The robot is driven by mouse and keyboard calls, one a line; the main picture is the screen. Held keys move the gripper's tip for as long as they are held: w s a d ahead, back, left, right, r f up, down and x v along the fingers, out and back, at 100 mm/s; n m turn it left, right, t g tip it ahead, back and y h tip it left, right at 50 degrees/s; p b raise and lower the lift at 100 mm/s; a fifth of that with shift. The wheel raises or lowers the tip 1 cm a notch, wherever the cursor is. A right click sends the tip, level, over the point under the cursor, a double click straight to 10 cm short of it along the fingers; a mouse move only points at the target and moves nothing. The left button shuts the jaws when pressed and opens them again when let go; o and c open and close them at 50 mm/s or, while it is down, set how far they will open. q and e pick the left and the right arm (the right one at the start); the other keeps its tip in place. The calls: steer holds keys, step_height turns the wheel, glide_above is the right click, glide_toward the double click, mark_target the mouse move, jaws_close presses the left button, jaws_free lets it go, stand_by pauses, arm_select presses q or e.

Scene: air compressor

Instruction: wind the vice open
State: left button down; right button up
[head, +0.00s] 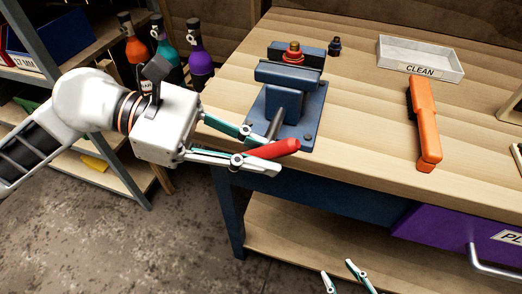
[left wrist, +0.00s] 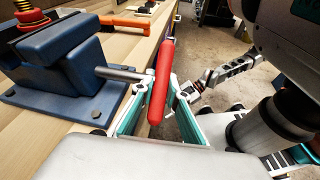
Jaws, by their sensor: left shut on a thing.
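The blue vice (head: 287,100) is bolted near the front left edge of the workbench. A brass fitting with a red top (head: 292,55) sits at its jaws; I cannot tell how tightly it is held. A grey screw rod runs from the vice towards the front, ending at a red handle (head: 272,150). The red handle also shows upright in the left wrist view (left wrist: 161,82). My left gripper (head: 266,156) is shut on the red handle, with one finger on each side of it. My right gripper (head: 343,278) shows only its fingertips at the bottom of the head view, apart and empty.
An orange tool (head: 424,125) and a white tray marked CLEAN (head: 420,58) lie on the workbench (head: 360,125). Bottles (head: 168,50) and shelves stand at the left. A purple drawer (head: 460,243) is below the bench top.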

arm_select(q)
steer(key=shift+w+r, duration=0.15)
steer(key=shift+w, duration=0.2)
steer(key=c, duration=2)
jaws_free()
steer(key=shift+o, duration=0.2)
steer(key=shift+s, duration=0.1)
steer(key=v, duration=1.2)
